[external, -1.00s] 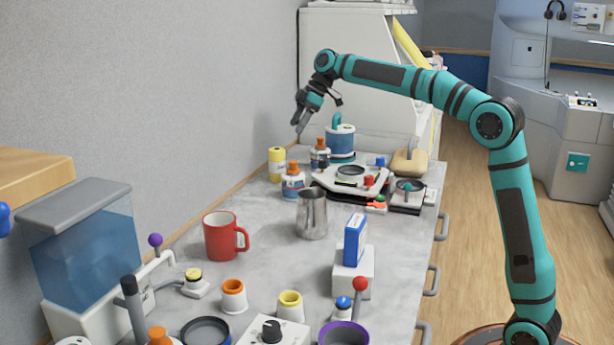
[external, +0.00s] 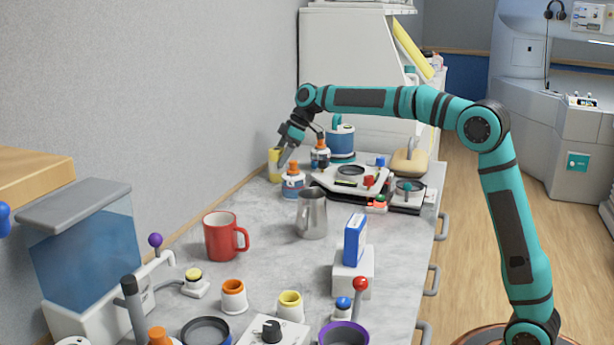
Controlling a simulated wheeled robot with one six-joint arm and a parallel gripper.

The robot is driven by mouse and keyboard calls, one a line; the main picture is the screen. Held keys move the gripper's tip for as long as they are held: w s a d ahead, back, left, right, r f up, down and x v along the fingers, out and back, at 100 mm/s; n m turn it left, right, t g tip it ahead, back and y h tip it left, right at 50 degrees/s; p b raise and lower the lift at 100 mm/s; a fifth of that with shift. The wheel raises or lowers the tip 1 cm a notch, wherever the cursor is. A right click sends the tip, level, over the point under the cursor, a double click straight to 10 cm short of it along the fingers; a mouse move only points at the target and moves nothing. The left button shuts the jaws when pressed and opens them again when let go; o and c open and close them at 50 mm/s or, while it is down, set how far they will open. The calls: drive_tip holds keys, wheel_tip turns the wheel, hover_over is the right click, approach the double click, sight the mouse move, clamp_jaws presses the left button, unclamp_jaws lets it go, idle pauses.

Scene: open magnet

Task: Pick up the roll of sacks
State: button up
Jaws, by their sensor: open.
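A small upright yellow cylinder with a pale band, which looks like the roll of sacks (external: 273,158), stands on the grey counter near the wall. My gripper (external: 281,165) points down at it, with its fingers overlapping the right side of the roll in the external view. The jaws are open. The fingers hide part of the roll, and I cannot tell whether they are around it, touching it or just in front of it.
A blue canister (external: 341,139) and a white device (external: 350,180) are farther right. A metal pitcher (external: 312,215) and red mug (external: 221,236) stand nearer the camera.

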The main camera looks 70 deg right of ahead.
drive_tip(key=shift+x, duration=1.45)
drive_tip(key=c, duration=1.1)
drive_tip(key=shift+c, duration=0.2)
drive_tip(key=shift+s+r, duration=0.1)
drive_tip(key=shift+r, duration=0.05)
